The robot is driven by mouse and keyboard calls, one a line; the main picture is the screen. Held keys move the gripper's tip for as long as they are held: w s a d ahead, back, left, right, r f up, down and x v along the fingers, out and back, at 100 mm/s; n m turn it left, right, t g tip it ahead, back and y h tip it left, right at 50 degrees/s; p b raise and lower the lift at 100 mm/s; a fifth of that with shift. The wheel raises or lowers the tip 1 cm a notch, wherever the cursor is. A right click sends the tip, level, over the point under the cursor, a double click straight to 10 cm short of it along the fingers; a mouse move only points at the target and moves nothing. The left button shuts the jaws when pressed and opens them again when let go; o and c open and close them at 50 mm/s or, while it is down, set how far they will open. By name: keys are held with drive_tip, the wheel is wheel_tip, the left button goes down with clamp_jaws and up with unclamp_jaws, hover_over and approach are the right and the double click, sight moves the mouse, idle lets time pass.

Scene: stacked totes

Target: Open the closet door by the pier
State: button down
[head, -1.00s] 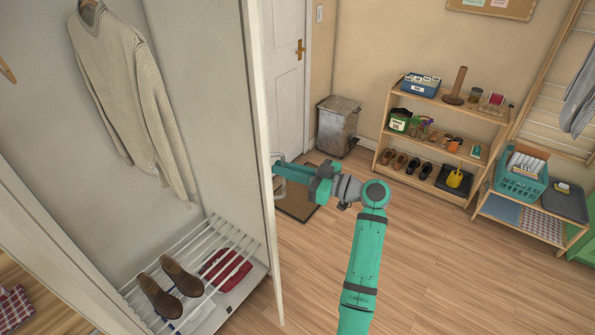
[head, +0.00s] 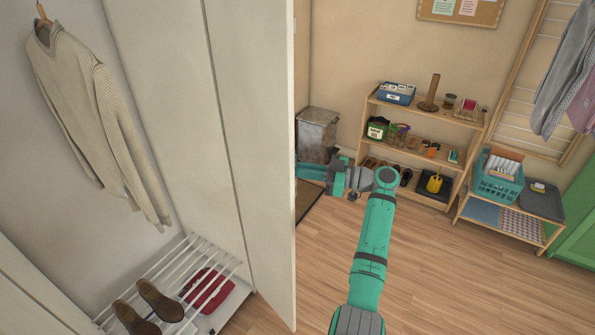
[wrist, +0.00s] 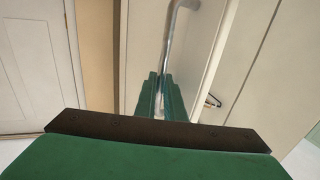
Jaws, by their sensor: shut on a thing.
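The white closet door (head: 262,150) stands open in the head view, its inner face toward me. The closet interior shows to its left, with a hanging sweater (head: 95,105). My gripper (head: 305,172) is at the far side of the door's free edge, and its fingertips are partly hidden by the door there. In the wrist view, my gripper (wrist: 166,98) is shut on the metal bar handle (wrist: 169,45). The handle's upper end bends toward the door, and its lower part is hidden between the fingers.
Brown shoes (head: 150,302) rest on a white slatted rack in the closet. A grey bin (head: 316,132) stands beyond the door. A wooden shelf (head: 425,107) and a low stand with a teal basket (head: 498,182) line the far right. The wooden floor in front is clear.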

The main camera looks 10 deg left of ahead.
drive_tip(key=shift+w+f, duration=0.1)
drive_tip(key=shift+w, duration=0.15)
drive_tip(key=shift+g, duration=0.3)
drive_tip(key=c, duration=2.1)
unclamp_jaws()
drive_tip(key=d, duration=1)
drive_tip(key=shift+s+d, duration=0.25)
drive_tip(key=shift+d, duration=0.15)
drive_tip(key=shift+a, duration=0.1)
